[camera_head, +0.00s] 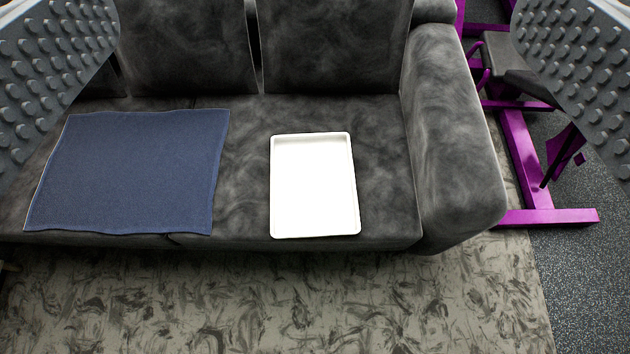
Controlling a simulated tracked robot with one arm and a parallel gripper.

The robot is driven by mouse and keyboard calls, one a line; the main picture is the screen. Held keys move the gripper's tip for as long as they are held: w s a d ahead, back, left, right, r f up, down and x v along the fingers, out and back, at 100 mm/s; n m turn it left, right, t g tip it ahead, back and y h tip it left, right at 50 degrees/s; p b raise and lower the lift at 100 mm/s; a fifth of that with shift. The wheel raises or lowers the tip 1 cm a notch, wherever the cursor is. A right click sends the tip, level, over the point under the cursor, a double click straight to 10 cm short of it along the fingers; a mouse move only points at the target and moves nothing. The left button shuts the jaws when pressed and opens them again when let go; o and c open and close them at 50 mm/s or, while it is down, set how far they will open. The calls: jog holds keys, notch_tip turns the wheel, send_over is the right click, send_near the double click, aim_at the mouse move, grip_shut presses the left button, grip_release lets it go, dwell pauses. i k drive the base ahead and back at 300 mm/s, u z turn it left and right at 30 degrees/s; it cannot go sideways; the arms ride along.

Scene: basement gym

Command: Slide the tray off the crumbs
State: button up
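A white rectangular tray (314,186) with a low rim lies flat on the right seat cushion of a dark grey sofa (385,190). Its near edge is close to the front edge of the seat. No crumbs show; whatever lies under the tray is hidden. My gripper (315,60) shows as two grey studded fingers at the upper left and upper right corners. The fingers are wide apart with nothing between them. The tray is beyond them, apart from both.
A blue cloth (135,172) lies flat on the seat left of the tray, with bare cushion between them. The sofa's armrest (455,140) rises to the right. A purple gym frame (525,165) stands beyond it. A patterned rug (280,300) in front is clear.

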aim_at(314, 194)
jog(key=k, duration=0.55)
jog(key=z, duration=0.75)
jog(key=i, duration=1.35)
jog(key=u, duration=0.3)
